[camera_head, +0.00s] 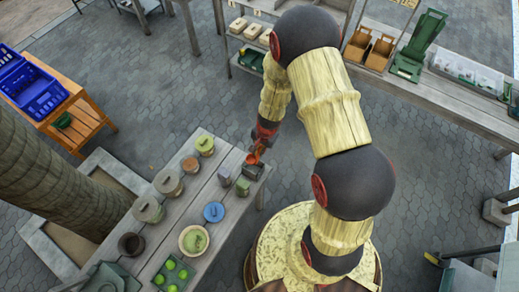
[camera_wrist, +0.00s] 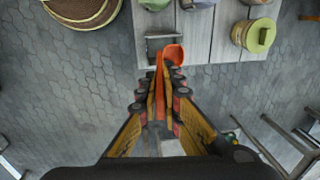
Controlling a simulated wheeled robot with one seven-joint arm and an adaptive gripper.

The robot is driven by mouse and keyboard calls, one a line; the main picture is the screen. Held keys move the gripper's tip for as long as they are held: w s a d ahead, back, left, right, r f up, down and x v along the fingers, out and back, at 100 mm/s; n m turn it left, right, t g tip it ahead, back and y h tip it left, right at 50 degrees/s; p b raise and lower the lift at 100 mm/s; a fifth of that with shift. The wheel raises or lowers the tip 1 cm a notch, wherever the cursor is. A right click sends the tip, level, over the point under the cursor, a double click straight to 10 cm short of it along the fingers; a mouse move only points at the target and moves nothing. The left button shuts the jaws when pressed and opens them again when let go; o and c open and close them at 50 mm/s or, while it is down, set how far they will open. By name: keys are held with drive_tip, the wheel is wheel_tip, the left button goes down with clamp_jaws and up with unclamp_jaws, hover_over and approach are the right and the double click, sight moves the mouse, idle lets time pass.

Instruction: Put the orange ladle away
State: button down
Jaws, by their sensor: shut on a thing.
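The ladle's bowl points away from the fingers, over the table's edge. The orange ladle (camera_head: 254,156) in the head view is beside or above a dark grey open container (camera_head: 252,171) at the table's end. That container (camera_wrist: 155,43) is next to the bowl in the wrist view. I cannot tell whether they touch.
Several lidded pots, a blue lid (camera_head: 214,212) and a green tray (camera_head: 174,272) stand on the table. A blue crate (camera_head: 35,90) is on an orange bench at left. A long workbench (camera_head: 440,95) and shelves (camera_head: 250,45) are at the back. Paved floor lies between.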

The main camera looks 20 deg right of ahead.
wheel_tip(320, 180, down, 10)
drive_tip(key=b, duration=0.9)
drive_tip(key=shift+f, duration=0.2)
drive_tip(key=c, duration=1.9)
unclamp_jaws()
wheel_tip(320, 180, up, 12)
drive_tip(key=s+d, duration=0.1)
drive_tip(key=shift+s, duration=0.2)
